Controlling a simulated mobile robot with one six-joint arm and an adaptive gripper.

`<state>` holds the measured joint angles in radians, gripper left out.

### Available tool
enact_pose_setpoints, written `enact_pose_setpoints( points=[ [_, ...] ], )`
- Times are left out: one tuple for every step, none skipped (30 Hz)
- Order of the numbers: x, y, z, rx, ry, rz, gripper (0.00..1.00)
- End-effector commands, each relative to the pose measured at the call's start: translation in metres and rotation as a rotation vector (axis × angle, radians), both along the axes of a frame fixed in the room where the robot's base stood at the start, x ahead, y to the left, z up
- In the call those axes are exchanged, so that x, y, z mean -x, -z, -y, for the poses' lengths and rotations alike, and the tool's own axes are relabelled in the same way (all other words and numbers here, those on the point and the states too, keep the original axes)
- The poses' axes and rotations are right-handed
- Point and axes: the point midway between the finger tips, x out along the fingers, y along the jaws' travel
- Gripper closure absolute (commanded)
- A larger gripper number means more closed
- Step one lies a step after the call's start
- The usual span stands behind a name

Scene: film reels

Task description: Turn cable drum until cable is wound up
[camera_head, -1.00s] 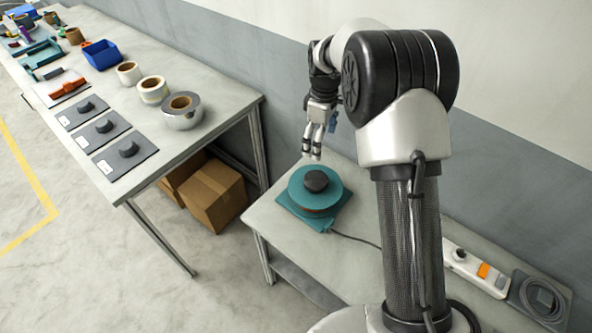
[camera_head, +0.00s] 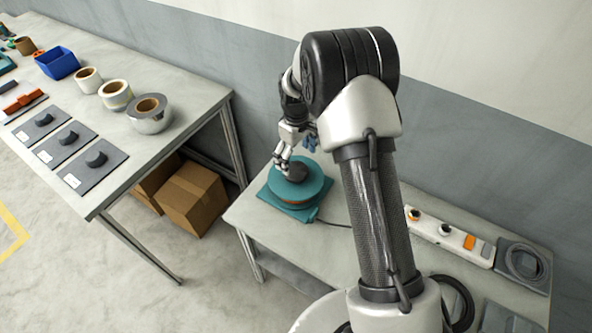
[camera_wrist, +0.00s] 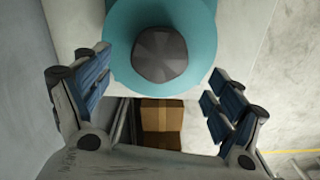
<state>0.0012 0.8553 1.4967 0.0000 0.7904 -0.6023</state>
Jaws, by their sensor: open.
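The teal cable drum (camera_head: 316,187) sits on its teal base (camera_head: 292,211) on the near table, with a dark round knob (camera_head: 297,173) on top. A dark cable (camera_head: 334,224) runs from the drum to the right along the table, partly hidden behind my arm. My gripper (camera_head: 283,167) is at the drum's knob in the head view. In the wrist view my gripper (camera_wrist: 155,90) is open, its blue-padded fingers wide apart. The knob (camera_wrist: 160,54) lies between and ahead of the fingers, and the drum's teal disc (camera_wrist: 120,50) surrounds it. The fingers do not touch the knob there.
A power strip (camera_head: 450,238) and a coiled grey cable (camera_head: 525,262) lie on the table's right. A long workbench (camera_head: 180,88) at left holds tape rolls (camera_head: 149,113), a blue bin (camera_head: 57,62) and several knob plates. Cardboard boxes (camera_head: 192,201) stand below.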

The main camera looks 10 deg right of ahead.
Motion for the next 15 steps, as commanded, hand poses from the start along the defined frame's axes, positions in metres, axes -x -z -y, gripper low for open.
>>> enact_pose_setpoints(
  points=[
    [0.000, 0.014, 0.000, 0.000, 0.000, -0.001, 0.14],
    [0.001, 0.020, 0.000, 0.000, 0.000, -0.002, 0.14],
    [0.001, 0.027, 0.000, -0.001, 0.000, -0.003, 0.14],
    [0.000, 0.031, 0.000, 0.000, 0.000, -0.001, 0.14],
    [0.000, 0.036, 0.000, 0.001, 0.000, -0.001, 0.14],
    [0.000, 0.041, 0.000, 0.000, -0.001, -0.001, 0.14],
    [0.000, 0.045, 0.000, 0.000, -0.001, -0.001, 0.14],
    [0.000, 0.047, 0.000, 0.000, -0.001, -0.001, 0.14],
    [0.000, 0.050, 0.000, 0.000, -0.001, 0.000, 0.14],
    [0.000, 0.052, 0.000, -0.001, -0.001, 0.001, 0.14],
    [-0.001, 0.054, 0.000, 0.000, -0.001, 0.001, 0.14],
    [-0.001, 0.056, 0.000, 0.000, -0.001, 0.001, 0.14],
    [-0.001, 0.057, 0.000, 0.000, -0.001, 0.001, 0.14],
    [-0.001, 0.057, 0.000, 0.000, -0.001, 0.001, 0.14],
    [-0.001, 0.058, 0.000, 0.000, -0.001, 0.001, 0.14]
  ],
)
